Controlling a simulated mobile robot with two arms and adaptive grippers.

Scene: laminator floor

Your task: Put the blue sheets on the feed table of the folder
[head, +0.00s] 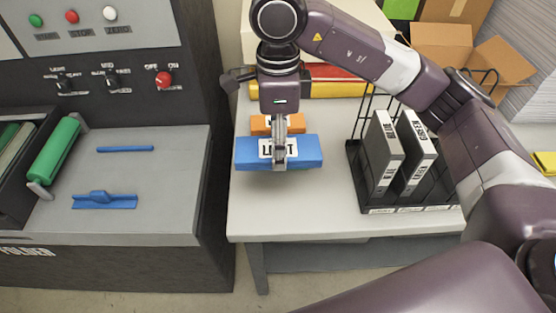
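The blue sheets (305,153) are a blue stack with a white label, partly hidden by the finger in front of it. My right gripper (280,152), whose arm comes in from the right, points down and is shut on the middle of the stack. The stack is over the light grey table (290,215); any gap beneath it is hard to judge. The folder (60,255) stands at the left. Its grey feed table (145,180) carries two blue guides and no sheets. My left gripper is not in view.
An orange stack (262,124) lies just behind the blue sheets. Red and yellow stacks (335,90) lie at the back. A dark gap separates the folder from the table.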

